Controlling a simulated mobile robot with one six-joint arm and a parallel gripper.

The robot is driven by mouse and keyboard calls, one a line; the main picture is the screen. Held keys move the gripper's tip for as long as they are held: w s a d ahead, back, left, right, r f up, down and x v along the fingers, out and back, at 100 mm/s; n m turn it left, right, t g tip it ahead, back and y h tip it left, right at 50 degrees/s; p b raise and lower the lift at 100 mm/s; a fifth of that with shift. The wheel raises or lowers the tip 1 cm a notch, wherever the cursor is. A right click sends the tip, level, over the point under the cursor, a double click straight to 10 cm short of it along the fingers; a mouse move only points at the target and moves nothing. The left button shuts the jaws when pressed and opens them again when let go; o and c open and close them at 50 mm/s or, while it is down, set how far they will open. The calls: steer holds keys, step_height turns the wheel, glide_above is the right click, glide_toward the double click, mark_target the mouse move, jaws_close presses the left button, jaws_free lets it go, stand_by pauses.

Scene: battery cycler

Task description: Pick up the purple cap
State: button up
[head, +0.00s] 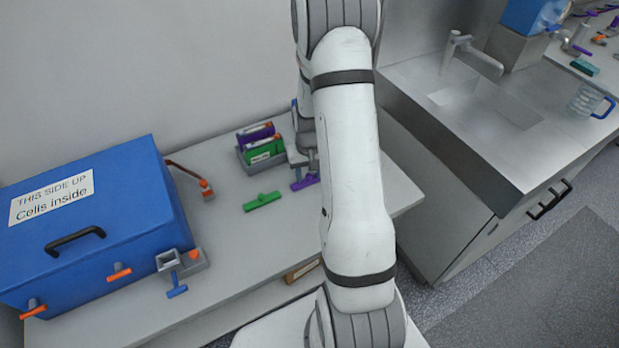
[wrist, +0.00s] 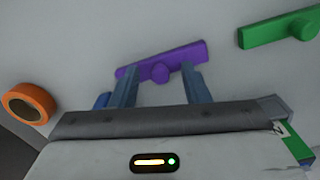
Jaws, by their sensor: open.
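My gripper (wrist: 157,78) is open in the wrist view, with nothing held. In the head view my gripper (head: 299,168) is small and partly hidden by my arm.
A green cap (head: 262,201) lies left of the purple one. A grey rack (head: 243,160) with purple and green cells stands behind them. An orange ring (wrist: 30,104) is at left in the wrist view. A big blue box (head: 120,215) fills the bench's left; a sink (head: 484,103) is right.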

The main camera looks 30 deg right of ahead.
steer(key=shift+c, duration=0.5)
jaws_close()
